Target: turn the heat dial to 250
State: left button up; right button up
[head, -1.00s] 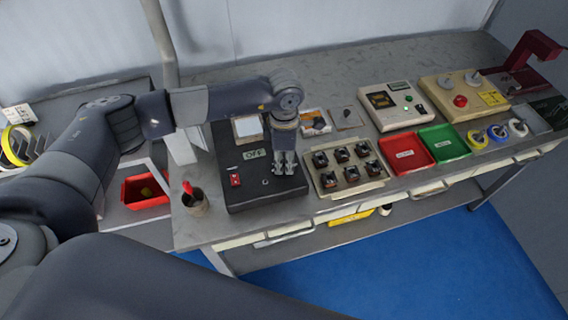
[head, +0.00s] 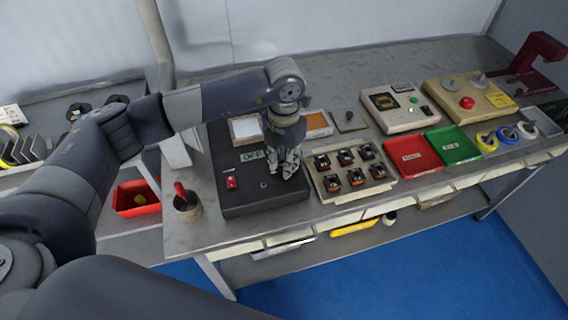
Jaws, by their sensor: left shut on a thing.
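The black heater box (head: 232,197) stands on the bench with a small pale display (head: 252,155) that seems to read OFF. A red switch (head: 231,182) and a small round knob or socket (head: 263,184) are on its top. My left gripper (head: 287,172) points down onto the right part of the box, its fingers shut on what I take to be the heat dial. The fingers hide the dial and its scale, so its setting cannot be read. My right gripper is not in view.
Right of the box is a beige tray (head: 386,184) with several dark coil parts. A red tray (head: 414,156), a green tray (head: 453,146) and a beige control unit (head: 396,112) stand further right. A cup with a red-handled tool (head: 187,206) is at the left bench edge.

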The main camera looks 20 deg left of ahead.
pick_arm(q)
jog(key=shift+w+r+n+b, duration=0.1)
jog(key=shift+n+b, duration=0.2)
jog(key=shift+n, duration=0.7)
jog(key=o, duration=1)
jog(key=shift+o, duration=0.4)
notch_tip(320, 180, up, 12)
